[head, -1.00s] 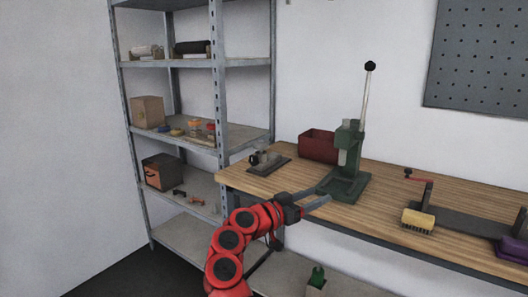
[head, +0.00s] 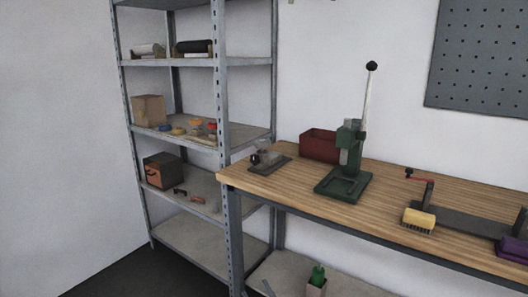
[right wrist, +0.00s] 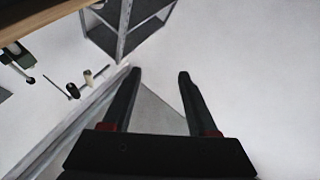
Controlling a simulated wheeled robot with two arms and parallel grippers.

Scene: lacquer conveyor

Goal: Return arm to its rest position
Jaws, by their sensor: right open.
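My right gripper (right wrist: 160,74) shows in the right wrist view with its two dark fingers spread apart and nothing between them. The rest of my right arm is out of the head view. My left gripper is not in view.
A green arbor press (head: 345,180), red bin (head: 318,145) and yellow brush (head: 418,218) stand on the bench. A grey metal shelf (head: 185,245) stands left of it. A box with a green bottle (head: 317,285) sits on the bench's lower shelf.

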